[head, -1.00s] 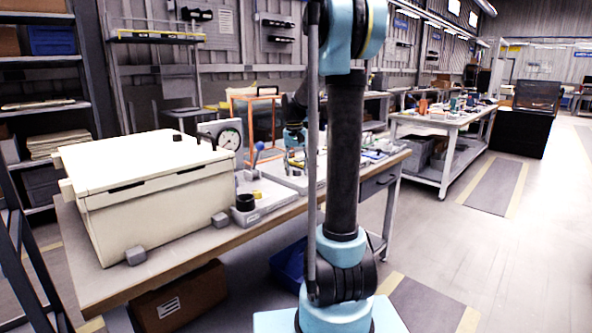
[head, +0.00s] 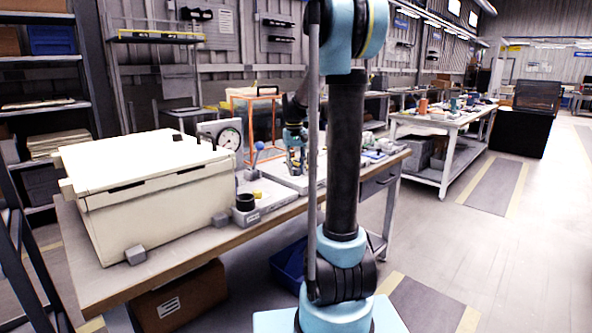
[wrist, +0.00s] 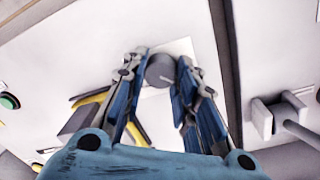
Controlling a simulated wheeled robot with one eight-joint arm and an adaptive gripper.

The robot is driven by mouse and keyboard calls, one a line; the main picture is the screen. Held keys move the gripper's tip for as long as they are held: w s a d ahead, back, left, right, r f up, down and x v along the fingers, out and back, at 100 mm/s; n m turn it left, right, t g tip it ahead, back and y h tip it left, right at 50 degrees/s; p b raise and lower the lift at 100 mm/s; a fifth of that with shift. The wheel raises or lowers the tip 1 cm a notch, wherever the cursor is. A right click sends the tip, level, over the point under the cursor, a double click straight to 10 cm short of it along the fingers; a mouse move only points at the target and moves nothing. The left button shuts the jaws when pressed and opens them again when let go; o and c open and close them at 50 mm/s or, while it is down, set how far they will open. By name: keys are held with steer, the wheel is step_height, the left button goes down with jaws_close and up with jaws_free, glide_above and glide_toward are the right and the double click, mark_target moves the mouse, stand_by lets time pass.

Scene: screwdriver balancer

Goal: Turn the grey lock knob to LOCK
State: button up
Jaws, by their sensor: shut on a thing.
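The grey lock knob (wrist: 160,71) shows in the wrist view as a round grey piece on a pale square plate (wrist: 181,47). My gripper (wrist: 162,66) has its two blue-and-grey fingers on either side of the knob, shut on it. The knob's setting and any LOCK lettering cannot be read. In the head view my gripper (head: 296,156) is low over the equipment on the bench, partly behind my own arm column. The knob cannot be made out in that view.
In the wrist view a yellow-and-black part (wrist: 92,112) lies left, a green button (wrist: 9,101) far left, and a grey bracket with a rod (wrist: 281,115) right. In the head view the bench (head: 150,275) bears a large cream box (head: 150,200) and a dial gauge (head: 229,138).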

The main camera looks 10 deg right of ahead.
mark_target(295, 169)
steer(key=o, duration=1)
steer(key=shift+o, duration=0.2)
steer(key=shift+r, duration=0.1)
step_height(295, 169, up, 12)
steer(key=shift+a, duration=0.3)
steer(key=s+f, duration=0.7)
steer(key=s, duration=0.4)
steer(key=s+f+t, duration=0.1)
steer(key=s+f, duration=0.7)
steer(key=s, duration=0.4)
steer(key=s+d+f+t, duration=0.1)
steer(key=s+f, duration=0.7)
steer(key=s, duration=0.4)
steer(key=shift+f+y, duration=0.25)
steer(key=shift+y, duration=0.05)
